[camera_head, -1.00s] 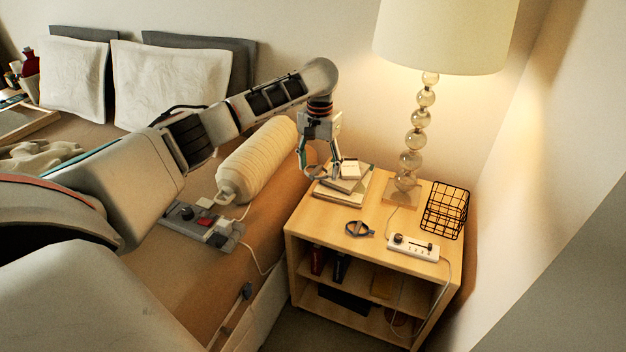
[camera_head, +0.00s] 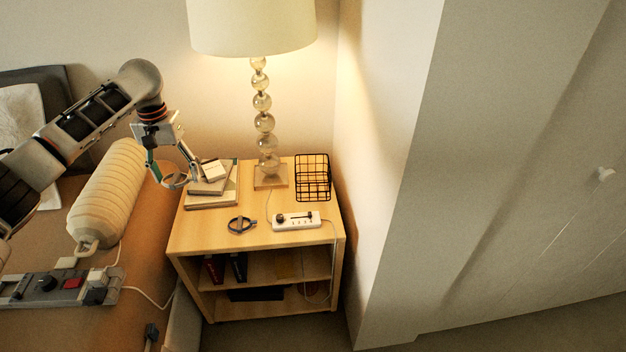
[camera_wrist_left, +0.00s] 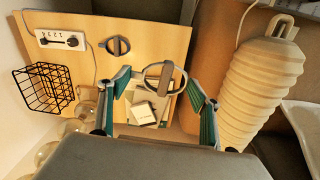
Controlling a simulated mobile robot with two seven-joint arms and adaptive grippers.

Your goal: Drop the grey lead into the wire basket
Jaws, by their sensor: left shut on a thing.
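My left gripper (camera_head: 172,172) is shut on a looped grey lead (camera_head: 175,182). It holds the lead in the air at the left edge of the nightstand, left of the stacked books. In the left wrist view the lead (camera_wrist_left: 165,66) shows as a ring between the fingertips (camera_wrist_left: 160,84). The black wire basket (camera_head: 313,178) stands at the back right of the nightstand top, apart from the gripper; it also shows in the left wrist view (camera_wrist_left: 44,88). A second, darker looped lead (camera_head: 241,225) lies on the nightstand. My right gripper is not in view.
The nightstand (camera_head: 205,232) also bears stacked books (camera_head: 208,200), a bead lamp (camera_head: 265,123) and a white power strip (camera_head: 297,221). The lamp stands between the gripper and the basket. A ribbed cream cylinder (camera_head: 110,190) lies on the bed at left.

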